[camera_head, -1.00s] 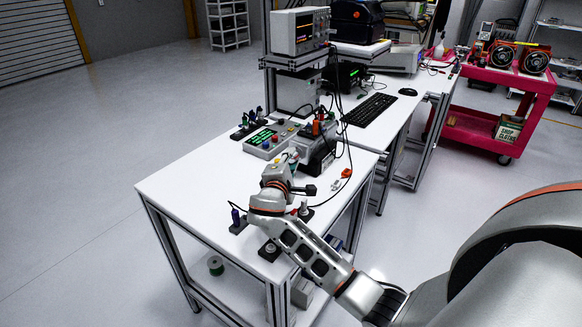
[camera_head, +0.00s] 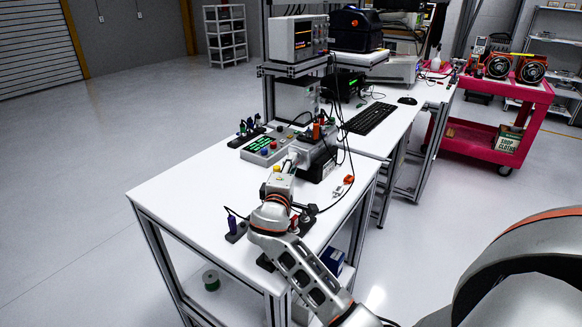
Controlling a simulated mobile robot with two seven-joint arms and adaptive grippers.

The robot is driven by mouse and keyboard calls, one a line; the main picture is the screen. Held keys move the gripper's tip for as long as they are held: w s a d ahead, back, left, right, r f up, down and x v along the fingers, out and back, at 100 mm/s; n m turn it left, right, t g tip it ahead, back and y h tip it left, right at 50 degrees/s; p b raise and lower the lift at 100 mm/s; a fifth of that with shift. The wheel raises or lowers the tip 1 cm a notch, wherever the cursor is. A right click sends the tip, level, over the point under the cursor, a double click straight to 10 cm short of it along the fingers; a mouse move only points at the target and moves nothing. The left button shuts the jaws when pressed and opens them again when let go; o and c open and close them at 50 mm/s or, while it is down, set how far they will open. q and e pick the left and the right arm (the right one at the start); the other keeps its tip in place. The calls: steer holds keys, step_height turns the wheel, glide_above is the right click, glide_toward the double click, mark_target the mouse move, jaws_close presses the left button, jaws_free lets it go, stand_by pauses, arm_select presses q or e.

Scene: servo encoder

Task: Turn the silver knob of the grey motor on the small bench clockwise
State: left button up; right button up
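The grey motor (camera_head: 322,158) sits on the small white bench (camera_head: 180,190), right of a control box with green displays. A pale silver part (camera_head: 301,150) shows at its near left side; I cannot tell whether this is the knob. My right arm comes in from the lower right, and its gripper (camera_head: 290,165) is close in front of the motor's near left side. The fingers are too small and too covered by the wrist to show whether they are open, or whether they touch the knob. My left gripper is not in view.
The control box (camera_head: 268,148) stands just left of the motor. Black cables hang behind the motor. A purple-handled tool in a dark holder (camera_head: 233,229) stands near the front edge. An orange-red item (camera_head: 349,180) lies at the right edge. The bench's left part is clear.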

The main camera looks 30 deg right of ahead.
steer(key=o, duration=1)
steer(key=shift+o, duration=0.5)
steer(key=v, duration=1.2)
